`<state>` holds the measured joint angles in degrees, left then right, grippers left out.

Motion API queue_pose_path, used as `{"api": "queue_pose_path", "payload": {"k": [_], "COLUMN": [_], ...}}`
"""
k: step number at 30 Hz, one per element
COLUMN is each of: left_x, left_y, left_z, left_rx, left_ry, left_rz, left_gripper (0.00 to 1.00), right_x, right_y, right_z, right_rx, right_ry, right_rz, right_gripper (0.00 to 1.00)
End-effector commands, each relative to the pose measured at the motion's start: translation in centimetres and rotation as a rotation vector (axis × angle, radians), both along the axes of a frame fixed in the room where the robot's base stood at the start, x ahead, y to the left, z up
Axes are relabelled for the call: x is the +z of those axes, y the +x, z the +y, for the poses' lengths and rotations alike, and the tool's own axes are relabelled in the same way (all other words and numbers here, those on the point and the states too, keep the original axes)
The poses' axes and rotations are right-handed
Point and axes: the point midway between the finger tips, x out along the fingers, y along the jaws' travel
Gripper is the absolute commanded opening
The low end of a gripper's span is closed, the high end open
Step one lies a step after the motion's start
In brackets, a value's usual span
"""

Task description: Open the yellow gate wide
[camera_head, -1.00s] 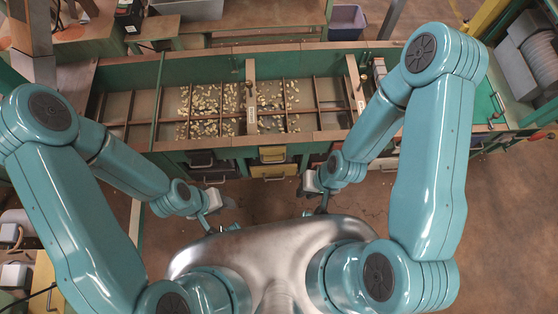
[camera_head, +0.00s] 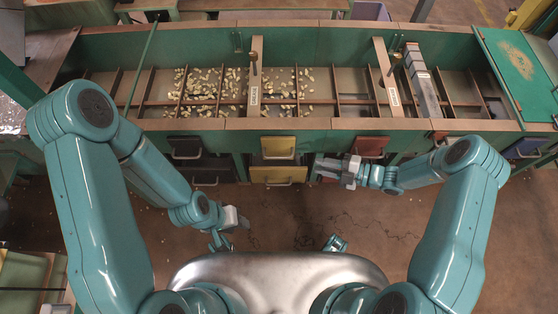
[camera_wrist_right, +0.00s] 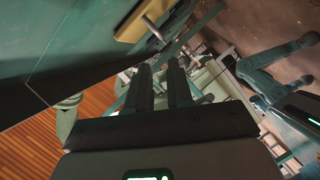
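The yellow gate (camera_head: 278,145) is a small panel with a bar handle on the front of the green hopper trough. It looks closed. A yellow drawer front (camera_head: 279,175) with its own handle sits just below. My right gripper (camera_head: 320,167) is just right of the yellow drawer, pointing left, apart from both handles. In the right wrist view its two dark fingers (camera_wrist_right: 159,72) are apart and empty. A yellow panel (camera_wrist_right: 138,18) with a metal handle shows at the top there; which one I cannot tell. My left gripper (camera_head: 218,241) hangs low at left, its fingers apart, touching nothing.
The green trough (camera_head: 330,45) spans the back, with nuts (camera_head: 205,88) in its middle bins. A black gate (camera_head: 185,146) is left of the yellow one and a red gate (camera_head: 370,146) right. The floor (camera_head: 285,215) in front is clear.

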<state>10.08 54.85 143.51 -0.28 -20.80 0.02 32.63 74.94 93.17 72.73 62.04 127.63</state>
Motion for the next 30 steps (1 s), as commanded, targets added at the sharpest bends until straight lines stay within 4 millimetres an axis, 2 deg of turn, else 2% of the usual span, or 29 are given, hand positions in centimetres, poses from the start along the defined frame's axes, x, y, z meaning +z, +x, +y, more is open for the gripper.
{"api": "queue_pose_path", "payload": {"k": [12, 16, 22, 30], "left_x": [-2.0, -2.5, -2.9, -2.9], "left_y": [0.2, 0.3, 0.4, 0.4], "left_z": [0.1, 0.3, 0.4, 0.4], "left_rx": [0.006, 0.011, 0.015, 0.017], "left_ry": [0.001, 0.002, 0.003, 0.003], "left_rz": [-0.003, -0.004, -0.007, -0.007], "left_gripper": [0.43, 0.43, 0.43, 0.43], "right_x": [-2.3, -2.8, -3.1, -3.1], "right_y": [2.8, 3.6, 4.4, 4.5], "right_z": [9.0, 11.3, 13.3, 13.7], "right_rx": [0.006, 0.005, 0.003, 0.002], "right_ry": [-0.004, -0.004, -0.005, -0.005], "right_rz": [-0.001, -0.003, -0.003, -0.001], "right_gripper": [0.21, 0.21, 0.21, 0.21]}}
